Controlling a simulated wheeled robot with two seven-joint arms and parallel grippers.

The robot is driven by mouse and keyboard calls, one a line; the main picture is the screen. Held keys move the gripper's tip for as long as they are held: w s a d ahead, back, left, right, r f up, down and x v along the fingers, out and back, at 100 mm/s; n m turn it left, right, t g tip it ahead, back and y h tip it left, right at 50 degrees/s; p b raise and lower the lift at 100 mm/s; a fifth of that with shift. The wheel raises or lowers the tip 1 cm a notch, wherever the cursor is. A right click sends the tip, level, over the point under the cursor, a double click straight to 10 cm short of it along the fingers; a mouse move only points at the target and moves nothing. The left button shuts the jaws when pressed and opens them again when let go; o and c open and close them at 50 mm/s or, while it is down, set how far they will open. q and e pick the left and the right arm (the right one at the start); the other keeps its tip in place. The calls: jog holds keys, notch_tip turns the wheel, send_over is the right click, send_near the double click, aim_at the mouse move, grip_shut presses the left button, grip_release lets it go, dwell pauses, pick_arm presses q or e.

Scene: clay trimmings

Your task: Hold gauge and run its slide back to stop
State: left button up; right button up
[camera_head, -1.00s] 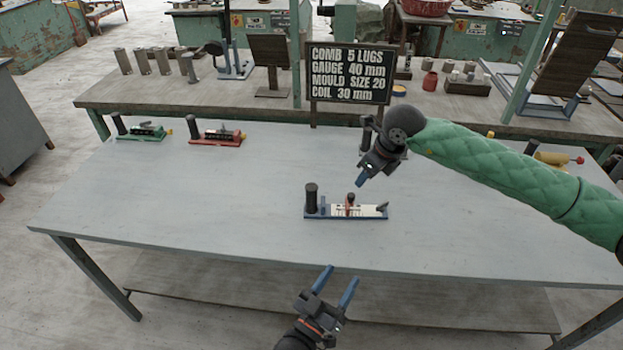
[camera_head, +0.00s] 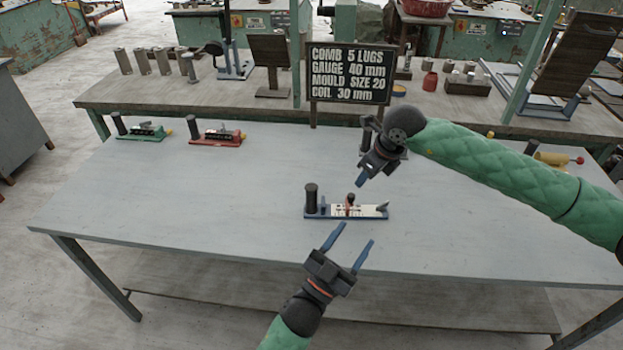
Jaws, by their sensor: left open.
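The gauge (camera_head: 343,213) lies on the grey table. It has a blue base with a white scale face, a black upright grip (camera_head: 311,196) at its left end and a reddish-brown slide (camera_head: 349,203) near its middle. My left gripper (camera_head: 349,242) is open and empty, below the gauge over the table's front edge, fingers pointing up toward it. My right gripper (camera_head: 362,181) hangs above and just right of the gauge, apart from it. Only one blue finger shows clearly, so its opening cannot be told.
A green fixture (camera_head: 141,134) and a red fixture (camera_head: 216,138) stand at the table's back left. A yellow piece (camera_head: 552,158) is at the back right. A black sign (camera_head: 349,74) stands behind the gauge. The table left of the gauge is clear.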

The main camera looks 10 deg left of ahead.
pick_arm(q)
jog(key=w+a+r+m+t+y, duration=0.1)
jog(key=w+a+r+m+y, duration=0.2)
jog(key=w, duration=0.6)
jog(key=w+a+r+m+y, duration=0.1)
jog(key=w+a+m+y, duration=0.2)
jog(key=w+m, duration=0.35)
jog(key=w+d+r+m+g+h, duration=0.35)
jog(key=w+m+h, duration=0.2)
jog(key=m, duration=0.45)
jog(key=w+d+r+m+g+h, duration=0.25)
jog(key=w+m+g+h, duration=0.2)
jog(key=w+m, duration=0.4)
jog(key=m+g+y, duration=1.3)
jog(key=m+y, duration=0.3)
jog(key=y, duration=0.1)
send_over(311, 199)
jog(key=w, duration=0.2)
notch_tip(311, 199, down, 12)
jog(key=shift+s+r, duration=0.1)
jog(key=shift+s, duration=0.05)
jog(key=shift+a+f, duration=0.1)
jog(key=shift+f, duration=3.85)
